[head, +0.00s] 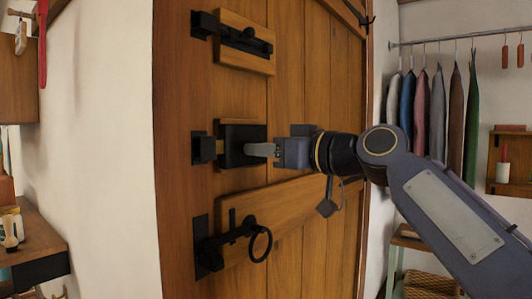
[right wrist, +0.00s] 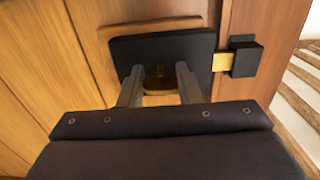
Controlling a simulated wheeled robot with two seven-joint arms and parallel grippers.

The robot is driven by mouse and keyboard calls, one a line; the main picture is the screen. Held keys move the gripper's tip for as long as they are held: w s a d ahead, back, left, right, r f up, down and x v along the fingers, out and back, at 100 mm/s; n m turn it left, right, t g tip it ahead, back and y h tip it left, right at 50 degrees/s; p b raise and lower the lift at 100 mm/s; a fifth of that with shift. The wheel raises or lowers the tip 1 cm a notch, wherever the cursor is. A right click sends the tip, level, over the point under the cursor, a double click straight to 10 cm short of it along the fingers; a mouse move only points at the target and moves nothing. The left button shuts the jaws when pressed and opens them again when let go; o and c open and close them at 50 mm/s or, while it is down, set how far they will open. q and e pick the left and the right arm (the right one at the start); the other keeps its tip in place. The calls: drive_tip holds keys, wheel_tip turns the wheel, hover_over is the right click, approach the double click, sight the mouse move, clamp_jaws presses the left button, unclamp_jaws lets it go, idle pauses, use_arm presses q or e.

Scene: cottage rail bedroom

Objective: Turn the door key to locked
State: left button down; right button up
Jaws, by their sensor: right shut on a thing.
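The wooden door (head: 285,100) carries a black lock box (head: 230,155) at mid-height, with a black keeper (head: 203,148) to its left on the frame. My right gripper (head: 258,150) is at the face of the lock box. In the right wrist view, its two fingers (right wrist: 158,88) close on the brass key (right wrist: 158,84) at the lock box (right wrist: 150,50). The fingers hide most of the key. A brass bolt (right wrist: 221,61) spans the gap between the lock box and the keeper (right wrist: 246,60). My left gripper is not in view.
A black slide bolt (head: 240,38) is above the lock, and a black ring latch (head: 235,243) is below it. Clothes (head: 438,110) hang from a rail at right. A white wall (head: 95,130) stands left of the door.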

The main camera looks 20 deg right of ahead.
drive_tip(key=shift+f, duration=0.1)
idle(0.4)
drive_tip(key=o, duration=1)
drive_tip(key=b+v, duration=0.1)
drive_tip(key=v, duration=0.6)
drive_tip(key=shift+s+d, duration=0.25)
drive_tip(key=shift+s, duration=0.05)
